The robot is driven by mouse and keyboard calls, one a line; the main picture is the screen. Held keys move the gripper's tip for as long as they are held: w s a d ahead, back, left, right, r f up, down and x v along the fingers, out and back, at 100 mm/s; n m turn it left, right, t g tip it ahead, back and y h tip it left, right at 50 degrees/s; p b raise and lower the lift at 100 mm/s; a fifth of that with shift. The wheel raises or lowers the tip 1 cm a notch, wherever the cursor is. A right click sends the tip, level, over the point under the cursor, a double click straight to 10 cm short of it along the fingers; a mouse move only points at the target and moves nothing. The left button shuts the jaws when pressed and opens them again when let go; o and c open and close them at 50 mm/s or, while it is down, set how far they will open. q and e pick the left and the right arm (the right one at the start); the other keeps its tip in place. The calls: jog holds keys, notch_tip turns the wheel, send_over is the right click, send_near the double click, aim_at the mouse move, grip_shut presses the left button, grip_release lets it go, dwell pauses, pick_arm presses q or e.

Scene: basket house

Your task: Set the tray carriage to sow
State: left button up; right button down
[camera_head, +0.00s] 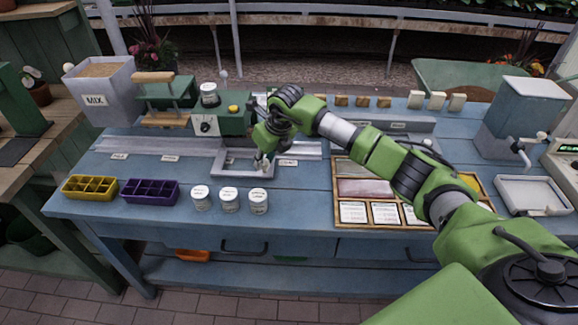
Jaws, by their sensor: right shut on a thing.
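The tray carriage (226,172) is a pale grey open frame on a long grey rail (140,145) along the blue workbench. It stands in front of the green machine (236,122), left of a small label (288,162) that is too small to read. More rail labels (119,156) lie to its left. My right gripper (262,160) is shut at the carriage's right edge, on what looks like its grip. The fingers hide that part. My left gripper is not in view.
A yellow tray (90,188) and a purple tray (150,191) stand at the front left, beside several white jars (229,200). A wooden case (336,203) with packets lies right of them. A MIX bin (103,90) stands at the back left.

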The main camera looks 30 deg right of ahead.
jog(key=b, duration=0.3)
send_over(242, 172)
jog(key=shift+w, duration=0.2)
jog(key=c, duration=1.8)
grip_release()
jog(key=shift+o, duration=0.2)
jog(key=shift+s+r, duration=0.1)
jog(key=shift+r, duration=0.15)
jog(key=v, duration=1.1)
jog(key=shift+s+r, duration=0.25)
